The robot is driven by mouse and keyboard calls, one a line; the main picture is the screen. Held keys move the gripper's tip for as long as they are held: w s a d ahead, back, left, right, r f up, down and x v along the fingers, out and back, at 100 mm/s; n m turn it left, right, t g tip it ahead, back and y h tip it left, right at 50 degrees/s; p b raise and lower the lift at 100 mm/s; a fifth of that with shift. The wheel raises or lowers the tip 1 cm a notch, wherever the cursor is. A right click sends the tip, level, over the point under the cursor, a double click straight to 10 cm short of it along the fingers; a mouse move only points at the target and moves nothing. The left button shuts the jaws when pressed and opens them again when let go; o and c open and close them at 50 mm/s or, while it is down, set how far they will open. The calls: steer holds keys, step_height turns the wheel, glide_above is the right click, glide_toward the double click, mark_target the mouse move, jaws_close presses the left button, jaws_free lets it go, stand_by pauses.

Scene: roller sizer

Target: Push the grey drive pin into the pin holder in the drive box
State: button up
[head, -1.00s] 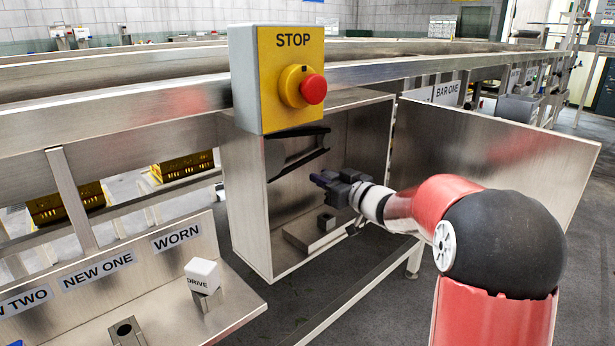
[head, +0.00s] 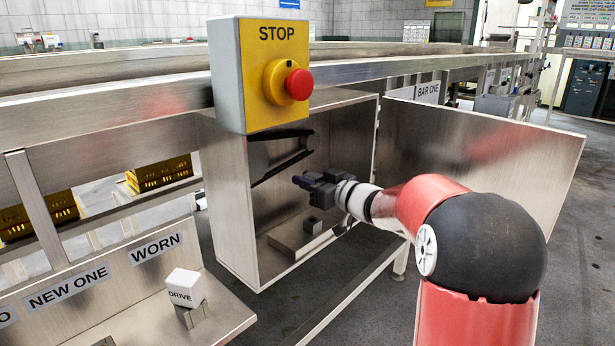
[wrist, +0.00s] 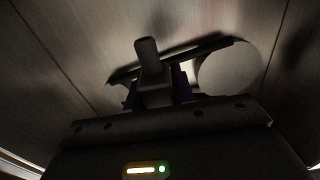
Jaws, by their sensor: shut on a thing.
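The grey drive pin (wrist: 149,58) shows in the wrist view, gripped at its squared lower part with its round end standing clear. My gripper (head: 301,181) is shut on it inside the open drive box (head: 229,225); the pin itself is hard to make out in the head view. Purple finger pads (wrist: 182,84) show beside the pin. A small dark grey block with a hole (head: 313,226), seemingly the pin holder, sits on a ledge in the box below my gripper. The pin is apart from that block.
A yellow STOP box (head: 257,75) overhangs the drive box opening. The box door (head: 480,165) stands open at the right. A black belt (head: 280,155) is at the back. A white DRIVE cube (head: 185,287) sits on the front shelf (head: 225,318). A pale disc (wrist: 230,68) shows in the wrist view.

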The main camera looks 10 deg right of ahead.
steer(key=shift+f+b, duration=1.05)
steer(key=shift+f, duration=1)
steer(key=shift+p, duration=0.8)
steer(key=shift+f+b, duration=1.2)
steer(key=shift+f, duration=0.75)
steer(key=o, duration=1)
steer(key=shift+o, duration=0.2)
steer(key=v, duration=0.8)
steer(key=shift+p, duration=0.3)
